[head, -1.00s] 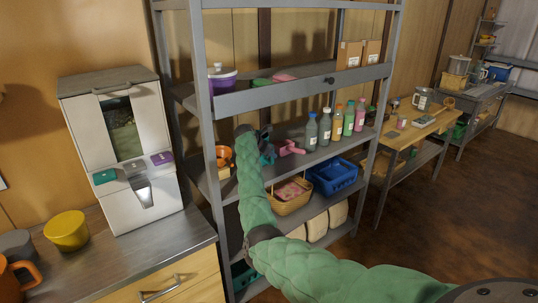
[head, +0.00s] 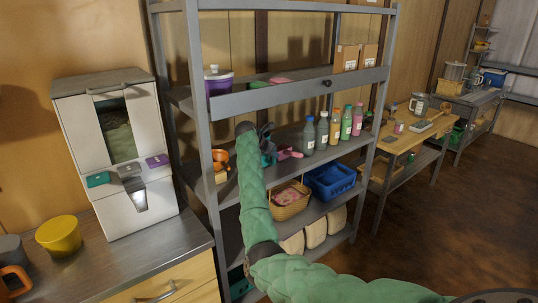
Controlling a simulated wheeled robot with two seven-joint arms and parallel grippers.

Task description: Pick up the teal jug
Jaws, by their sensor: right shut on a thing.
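My right arm, in a green padded sleeve, reaches from the lower right to the middle level of the grey metal shelf. My right gripper (head: 266,137) is dark and small at the end of this arm. It is shut on a teal thing, which looks like the teal jug (head: 269,157). The sleeve and gripper hide much of the jug, so its full shape and whether it touches the shelf board cannot be told. My left gripper is not in view.
A pink item (head: 290,153) is close to the jug's right, then several bottles (head: 322,132). A shelf rail (head: 290,97) crosses above. A wicker basket (head: 290,207) and blue crate (head: 330,181) sit below.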

